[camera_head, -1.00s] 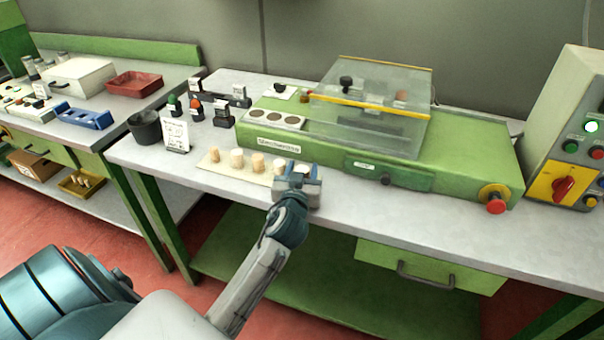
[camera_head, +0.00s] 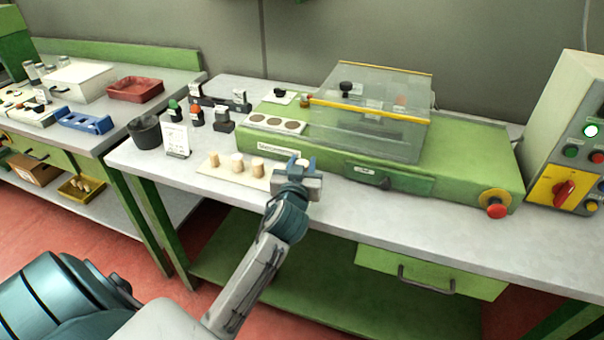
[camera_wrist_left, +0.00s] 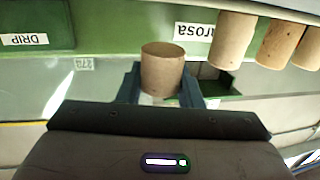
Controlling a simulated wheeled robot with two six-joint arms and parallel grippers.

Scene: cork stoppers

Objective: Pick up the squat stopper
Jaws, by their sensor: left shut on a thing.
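My left gripper (camera_head: 302,164) is shut on a short, light-brown cork stopper (camera_wrist_left: 162,72). In the left wrist view it sits between the two fingers, with one flat end showing and clear of the mat. It looks about as wide as it is tall. In the head view only a small part of this stopper (camera_head: 302,161) shows between the fingertips. Three other stoppers (camera_head: 237,160) stand in a row on the pale mat (camera_head: 222,168), left of the gripper. Whether another stopper stands behind the gripper is hidden. My right gripper is not in view.
The green machine (camera_head: 460,180) with a clear cover stands close behind the gripper. A white card (camera_head: 176,140) and a dark cup (camera_head: 145,131) stand at the left of the bench. The bench front (camera_head: 400,210) to the right is clear.

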